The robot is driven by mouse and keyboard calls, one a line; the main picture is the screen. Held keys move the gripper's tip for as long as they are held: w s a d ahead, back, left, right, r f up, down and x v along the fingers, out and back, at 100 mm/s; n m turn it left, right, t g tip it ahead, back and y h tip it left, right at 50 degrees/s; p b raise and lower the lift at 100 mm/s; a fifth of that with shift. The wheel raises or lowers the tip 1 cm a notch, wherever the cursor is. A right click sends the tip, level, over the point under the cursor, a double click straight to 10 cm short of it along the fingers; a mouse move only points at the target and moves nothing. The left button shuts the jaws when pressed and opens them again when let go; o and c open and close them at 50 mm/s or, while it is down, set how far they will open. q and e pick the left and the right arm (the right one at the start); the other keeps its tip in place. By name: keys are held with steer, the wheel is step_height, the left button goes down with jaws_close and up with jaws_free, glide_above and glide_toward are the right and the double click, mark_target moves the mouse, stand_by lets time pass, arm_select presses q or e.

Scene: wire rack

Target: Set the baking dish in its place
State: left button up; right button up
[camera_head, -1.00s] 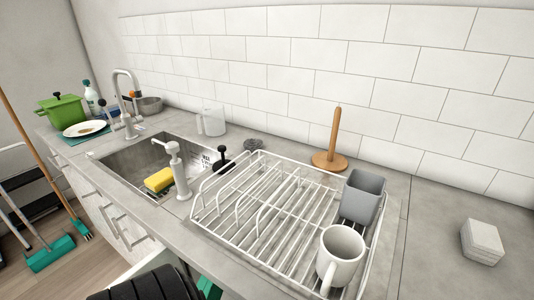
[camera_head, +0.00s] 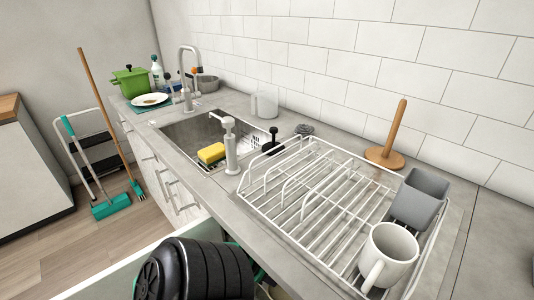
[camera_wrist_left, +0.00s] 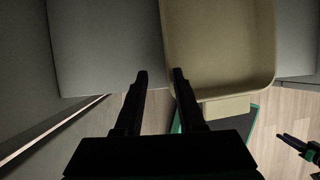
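The baking dish (camera_wrist_left: 222,50) is a beige, round-cornered tray with a tab handle, seen at the upper right of the left wrist view. I cannot make it out in the head view. My left gripper (camera_wrist_left: 160,76) is open. Its fingertips lie near the dish's left wall, with a visible gap between the fingers; contact is unclear. A black and green part at the right edge of that view looks like my right gripper (camera_wrist_left: 298,145); its opening is unclear. The white wire rack (camera_head: 318,207) stands on the counter, its left slots empty.
A white mug (camera_head: 388,255) and a grey cup (camera_head: 418,198) stand at the rack's right end. A wooden holder (camera_head: 388,150) is behind it. The sink (camera_head: 185,132) with a yellow sponge (camera_head: 211,153) lies left of the rack. A broom (camera_head: 110,206) stands on the floor.

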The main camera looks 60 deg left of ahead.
arm_select(q)
steer(key=o, duration=1)
steer(key=shift+s+r, duration=0.2)
steer(key=shift+r, duration=0.15)
steer(key=s+b, duration=0.2)
steer(key=s, duration=1)
steer(key=shift+a+r, duration=0.15)
steer(key=shift+a, duration=0.2)
